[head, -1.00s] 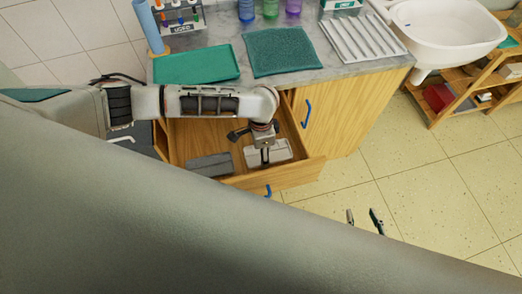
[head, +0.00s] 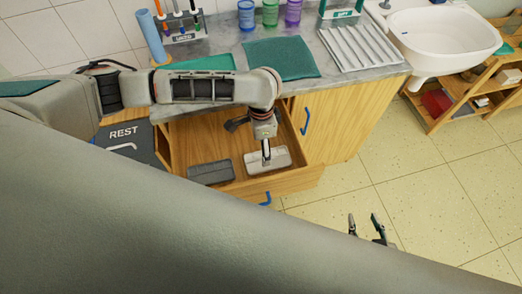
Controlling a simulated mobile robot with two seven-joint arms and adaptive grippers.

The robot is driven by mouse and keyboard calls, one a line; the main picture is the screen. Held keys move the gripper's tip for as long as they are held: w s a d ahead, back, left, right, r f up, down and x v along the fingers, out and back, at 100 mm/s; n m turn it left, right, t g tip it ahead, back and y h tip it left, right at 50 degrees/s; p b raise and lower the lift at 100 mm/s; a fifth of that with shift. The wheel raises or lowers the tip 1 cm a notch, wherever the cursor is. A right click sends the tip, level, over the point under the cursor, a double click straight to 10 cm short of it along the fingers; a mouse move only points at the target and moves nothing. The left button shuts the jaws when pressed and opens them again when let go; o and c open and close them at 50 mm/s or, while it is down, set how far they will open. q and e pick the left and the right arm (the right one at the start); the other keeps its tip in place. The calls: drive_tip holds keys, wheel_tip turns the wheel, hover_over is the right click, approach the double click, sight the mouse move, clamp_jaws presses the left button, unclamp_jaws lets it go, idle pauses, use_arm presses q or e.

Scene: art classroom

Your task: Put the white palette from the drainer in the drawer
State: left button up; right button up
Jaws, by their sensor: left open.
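The white palette (head: 284,159) lies in the open wooden drawer (head: 296,181), in its right part. My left gripper (head: 266,157) points down over the palette. It is open, though its fingers are seen nearly edge-on, and I cannot tell whether they touch the palette. The white ribbed drainer (head: 355,48) on the counter is empty. My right gripper (head: 367,229) is at the lower right, over the floor, with its two fingers apart and nothing between them.
A dark grey block-like item (head: 210,172) lies in the drawer, left of the palette. The counter holds a teal mat (head: 280,58), a green tray (head: 205,62) and several coloured cups (head: 269,13). A sink (head: 445,35) is at right.

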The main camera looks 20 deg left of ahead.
use_arm(q)
drive_tip(key=shift+r, duration=1.6)
drive_tip(key=shift+w, duration=0.1)
